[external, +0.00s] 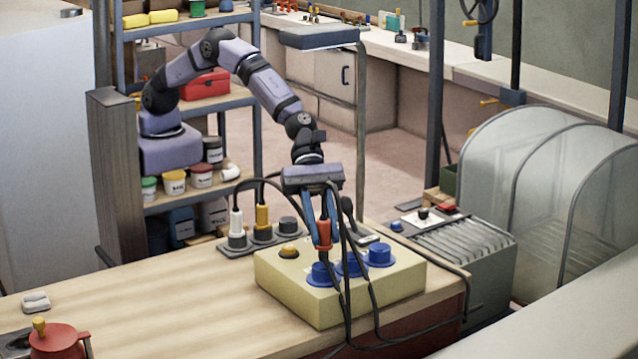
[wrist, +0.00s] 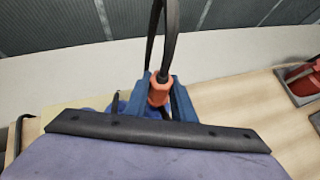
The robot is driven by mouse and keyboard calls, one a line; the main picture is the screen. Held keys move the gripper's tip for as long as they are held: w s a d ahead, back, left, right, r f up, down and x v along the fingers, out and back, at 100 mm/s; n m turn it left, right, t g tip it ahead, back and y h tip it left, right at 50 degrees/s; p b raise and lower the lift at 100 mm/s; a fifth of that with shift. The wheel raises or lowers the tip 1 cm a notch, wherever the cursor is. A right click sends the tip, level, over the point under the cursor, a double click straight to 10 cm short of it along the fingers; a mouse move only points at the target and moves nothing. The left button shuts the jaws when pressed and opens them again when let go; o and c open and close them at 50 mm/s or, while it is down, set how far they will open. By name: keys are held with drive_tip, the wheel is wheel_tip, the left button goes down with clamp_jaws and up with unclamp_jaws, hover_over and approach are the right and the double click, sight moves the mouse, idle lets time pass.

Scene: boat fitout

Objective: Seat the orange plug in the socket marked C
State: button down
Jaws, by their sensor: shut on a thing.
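My gripper (external: 322,226) is shut on the orange plug (external: 324,234), with its blue fingers either side of it. The plug points down, above the cream socket box (external: 290,294), and appears over the front-left blue socket (external: 321,274). I cannot tell whether it touches that socket. Two more blue sockets, a middle one (external: 352,264) and a right one (external: 380,253), sit on the box; cables partly cover the middle one. I cannot read any socket letter. In the wrist view the orange plug (wrist: 158,92) is between the fingers, its black cable rising away.
Black cables hang over the box front. Behind it, a grey strip (external: 260,242) holds a white plug (external: 236,222) and a yellow plug (external: 262,216). A yellow knob (external: 289,251) is on the box.

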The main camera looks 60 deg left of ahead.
sight(323, 247)
drive_tip(key=shift+f+b, duration=1.9)
drive_tip(key=shift+f, duration=0.2)
idle(0.9)
drive_tip(key=c, duration=1.4)
unclamp_jaws()
drive_tip(key=b+v, duration=0.2)
drive_tip(key=v, duration=0.5)
drive_tip(key=shift+r, duration=0.1)
